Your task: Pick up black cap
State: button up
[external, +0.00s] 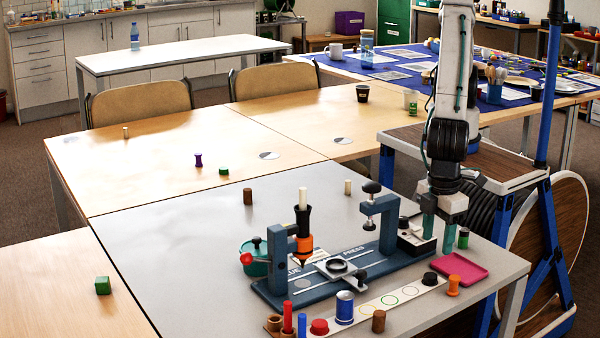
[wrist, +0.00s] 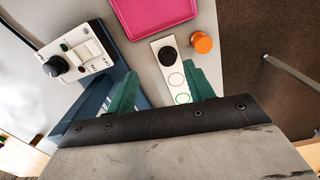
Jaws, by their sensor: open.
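The black cap (external: 430,278) sits on the right end of a white strip marked with coloured rings (external: 398,296). In the wrist view the round black cap (wrist: 168,54) lies on the strip's far end, beyond and between my fingertips. My gripper (external: 439,246) is open and empty, pointing down above the table's right side, behind the cap in the external view. Its two green fingers (wrist: 162,76) stand wide apart in the wrist view, apart from the cap.
A pink tray (external: 460,268) and an orange piece (external: 453,286) lie close to the cap. A switch box (external: 417,242) and the blue press (external: 335,262) stand to the left. A green-topped cylinder (external: 463,239) is beside my gripper. The grey table's left part is mostly clear.

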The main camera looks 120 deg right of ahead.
aim_at(431, 275)
jog(key=shift+w+a+r+m, duration=0.1)
jog(key=shift+w+m, duration=0.05)
jog(key=shift+m, duration=0.15)
jog(key=shift+f, duration=0.25)
jog(key=f, duration=0.4)
jog(key=w+f, duration=0.1)
jog(key=f, duration=0.2)
jog(key=shift+a+f, duration=0.1)
jog(key=shift+a, duration=0.15)
jog(key=c, duration=1.1)
